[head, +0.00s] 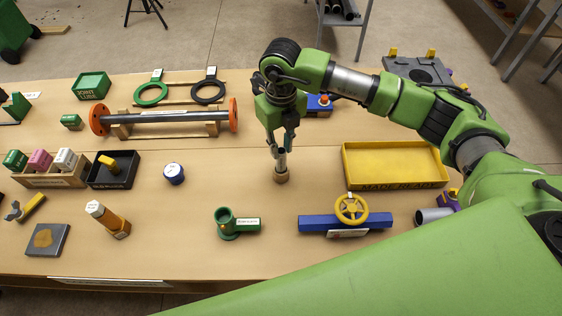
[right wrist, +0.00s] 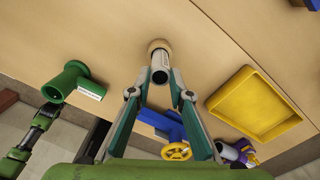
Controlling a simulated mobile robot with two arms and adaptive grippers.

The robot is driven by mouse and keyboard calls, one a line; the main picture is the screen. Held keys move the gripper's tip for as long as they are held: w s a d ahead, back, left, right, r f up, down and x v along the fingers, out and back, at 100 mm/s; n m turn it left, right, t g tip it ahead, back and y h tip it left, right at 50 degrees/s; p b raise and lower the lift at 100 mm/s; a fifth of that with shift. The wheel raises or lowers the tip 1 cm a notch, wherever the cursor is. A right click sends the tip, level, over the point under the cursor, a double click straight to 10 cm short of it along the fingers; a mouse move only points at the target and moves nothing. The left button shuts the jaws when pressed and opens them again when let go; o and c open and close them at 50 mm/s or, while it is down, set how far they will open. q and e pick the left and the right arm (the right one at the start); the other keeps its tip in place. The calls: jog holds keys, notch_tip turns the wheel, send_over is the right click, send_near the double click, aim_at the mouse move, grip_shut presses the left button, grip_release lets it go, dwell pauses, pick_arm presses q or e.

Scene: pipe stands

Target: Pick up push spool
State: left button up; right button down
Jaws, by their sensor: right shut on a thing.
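The push spool, as I take it, is a small silver cylinder (head: 282,158) with a tan round end, upright near the middle of the table. In the right wrist view the spool (right wrist: 159,70) sits between the fingertips, its tan end away from me. My right gripper (head: 281,143) points down and is shut on its upper part. I cannot tell whether the tan end touches the table. In the right wrist view part of my left arm, with what looks like its gripper (right wrist: 48,112), shows at the lower left; its finger state is unclear.
A green pipe fitting (head: 238,223) stands in front and left, and a blue valve with a yellow wheel (head: 351,209) in front and right. A flanged pipe (head: 165,117) rests behind. Table around the spool is clear.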

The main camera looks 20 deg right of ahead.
jog(key=shift+r, duration=0.15)
jog(key=shift+r+p, duration=1.85)
jog(key=shift+r, duration=2)
